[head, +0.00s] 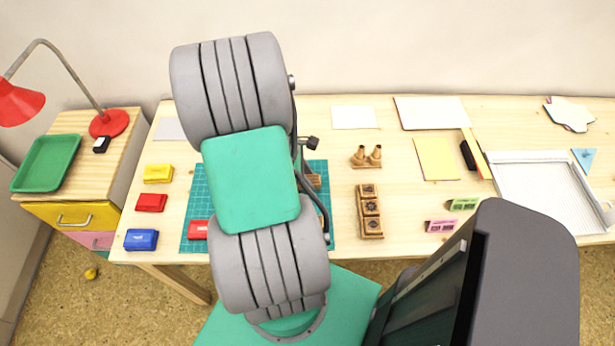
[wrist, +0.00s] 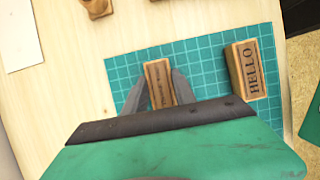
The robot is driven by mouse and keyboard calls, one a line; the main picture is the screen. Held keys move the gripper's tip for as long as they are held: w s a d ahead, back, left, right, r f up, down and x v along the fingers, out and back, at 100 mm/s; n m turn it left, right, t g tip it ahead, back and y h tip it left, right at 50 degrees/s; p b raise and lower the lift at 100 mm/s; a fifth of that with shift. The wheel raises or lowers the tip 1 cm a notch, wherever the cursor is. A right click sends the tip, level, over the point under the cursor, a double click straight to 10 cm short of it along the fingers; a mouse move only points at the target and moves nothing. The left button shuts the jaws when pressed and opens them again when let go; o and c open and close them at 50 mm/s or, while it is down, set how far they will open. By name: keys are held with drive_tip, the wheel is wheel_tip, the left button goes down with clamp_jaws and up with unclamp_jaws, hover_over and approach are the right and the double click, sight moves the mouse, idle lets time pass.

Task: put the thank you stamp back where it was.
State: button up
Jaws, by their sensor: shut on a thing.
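My gripper (wrist: 158,80) is shut on a small wooden stamp (wrist: 157,76), with one finger on each side of it, over the teal cutting mat (wrist: 208,55). Dark lettering shows on the stamp's face, but it is too small to read surely. Whether the stamp touches the mat I cannot tell. In the head view, part of a wooden block (head: 314,181), likely this stamp, shows beside my arm, which hides the gripper. A wooden rack (head: 372,216) with three square dark-topped places stands right of the mat (head: 325,228); whether these are stamps or empty slots is unclear.
A wooden HELLO stamp (wrist: 246,70) lies on the mat near the table's front edge. A red block (head: 198,230) lies on the mat. Yellow (head: 158,173), red (head: 151,202) and blue (head: 141,240) inkpads line the left. A two-peg wooden stand (head: 367,157) is behind the rack.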

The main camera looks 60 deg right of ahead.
drive_tip(key=shift+f, duration=0.2)
drive_tip(key=o, duration=1.1)
drive_tip(key=shift+r, duration=0.1)
drive_tip(key=v, duration=1.2)
drive_tip(key=w+a+r+m+t, duration=0.1)
drive_tip(key=w+a+r+t, duration=0.2)
drive_tip(key=w+a, duration=0.45)
drive_tip(key=w+a+r+m+t, duration=0.1)
drive_tip(key=w+a+r, duration=0.1)
drive_tip(key=a, duration=0.5)
drive_tip(key=w+a+r+m+t+y, duration=0.1)
drive_tip(key=w+a+r+t, duration=0.1)
drive_tip(key=a, duration=0.6)
drive_tip(key=w+a+r+m+t+y, duration=0.1)
drive_tip(key=w+a+m, duration=0.1)
drive_tip(key=a, duration=0.5)
drive_tip(key=shift+w+a+r+p, duration=0.3)
drive_tip(key=shift+w+r+p, duration=0.05)
drive_tip(key=shift+r, duration=0.05)
